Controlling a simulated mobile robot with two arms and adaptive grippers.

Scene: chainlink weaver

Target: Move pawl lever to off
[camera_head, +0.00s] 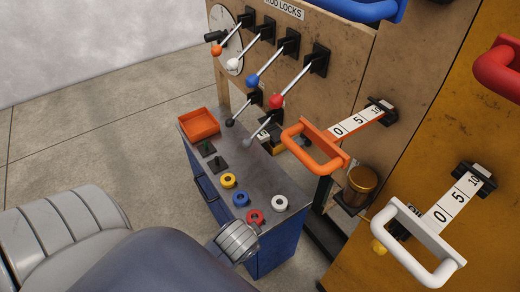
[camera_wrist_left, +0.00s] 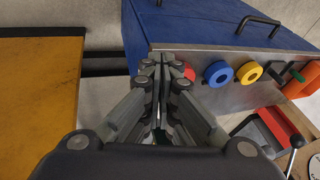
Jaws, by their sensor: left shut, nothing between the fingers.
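No readable label marks a pawl lever, so I cannot tell which lever it is. Two short levers stand low on the wooden panel in the head view, one with a black knob (camera_head: 230,123) and one with a grey knob (camera_head: 247,142). Above them, a row of levers has an orange knob (camera_head: 217,50), a white knob (camera_head: 233,63), a blue knob (camera_head: 253,79) and a red knob (camera_head: 276,101). My left gripper (camera_wrist_left: 160,62) is shut and empty in the left wrist view, in front of the blue cabinet's buttons. My right gripper is not in view.
The blue cabinet (camera_head: 279,238) carries an orange tray (camera_head: 199,124), two small switches and yellow, blue, red and white buttons. An orange pull handle (camera_head: 312,152) and a white pull handle (camera_head: 418,245) jut out at the right. Floor is clear at left.

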